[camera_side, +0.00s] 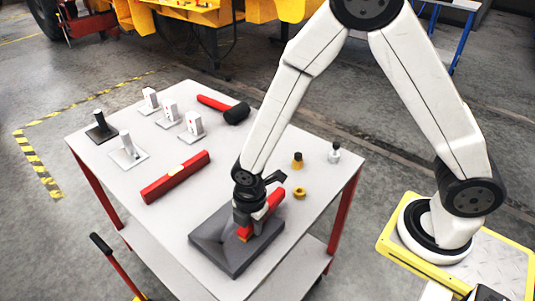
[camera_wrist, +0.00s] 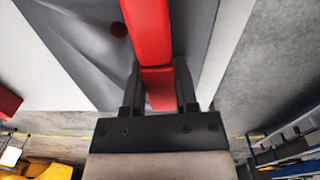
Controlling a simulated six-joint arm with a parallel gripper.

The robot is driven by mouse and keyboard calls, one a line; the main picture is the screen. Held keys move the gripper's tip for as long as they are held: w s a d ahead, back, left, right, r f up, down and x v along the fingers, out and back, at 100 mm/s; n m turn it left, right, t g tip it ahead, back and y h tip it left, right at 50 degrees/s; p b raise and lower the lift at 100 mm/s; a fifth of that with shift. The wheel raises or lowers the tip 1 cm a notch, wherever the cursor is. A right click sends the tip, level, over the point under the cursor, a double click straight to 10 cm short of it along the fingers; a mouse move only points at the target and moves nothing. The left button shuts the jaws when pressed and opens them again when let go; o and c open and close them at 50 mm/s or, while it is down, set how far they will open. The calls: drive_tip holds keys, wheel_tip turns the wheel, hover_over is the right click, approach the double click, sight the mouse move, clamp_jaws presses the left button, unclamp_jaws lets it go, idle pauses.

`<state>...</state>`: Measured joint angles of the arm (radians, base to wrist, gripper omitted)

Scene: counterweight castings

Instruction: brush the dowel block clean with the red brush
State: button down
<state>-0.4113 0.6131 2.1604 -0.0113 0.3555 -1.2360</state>
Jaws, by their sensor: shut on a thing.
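My gripper (camera_side: 244,218) points down and is shut on the red brush (camera_side: 270,202), whose handle slants up to the right. An orange patch shows at its lower end. In the wrist view, the red brush (camera_wrist: 148,30) runs between my two fingers (camera_wrist: 160,85). Below is a dark grey square slab (camera_side: 215,245) with sloping faces; the brush is low over it, and I cannot tell if they touch. Behind, a pale post on a flat plate (camera_side: 127,146) and a dark post on a black base (camera_side: 100,128) stand upright. I cannot tell which thing is the dowel block.
A red level-like bar (camera_side: 176,177) lies left of the slab. A red-handled mallet (camera_side: 225,108) and several white blocks on plates (camera_side: 194,123) stand farther back. Small brass parts (camera_side: 299,193) and a silver-topped piece (camera_side: 334,153) are at right.

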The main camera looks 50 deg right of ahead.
drive_tip(key=shift+s+a+f, duration=0.1)
drive_tip(key=shift+a+f, duration=0.05)
drive_tip(key=shift+a, duration=0.1)
drive_tip(key=shift+d, duration=1.25)
drive_tip(key=shift+a, duration=0.15)
drive_tip(key=shift+a+r, duration=0.2)
drive_tip(key=shift+a, duration=0.95)
drive_tip(key=shift+d, duration=0.1)
drive_tip(key=shift+d+f, duration=0.1)
drive_tip(key=shift+d, duration=1)
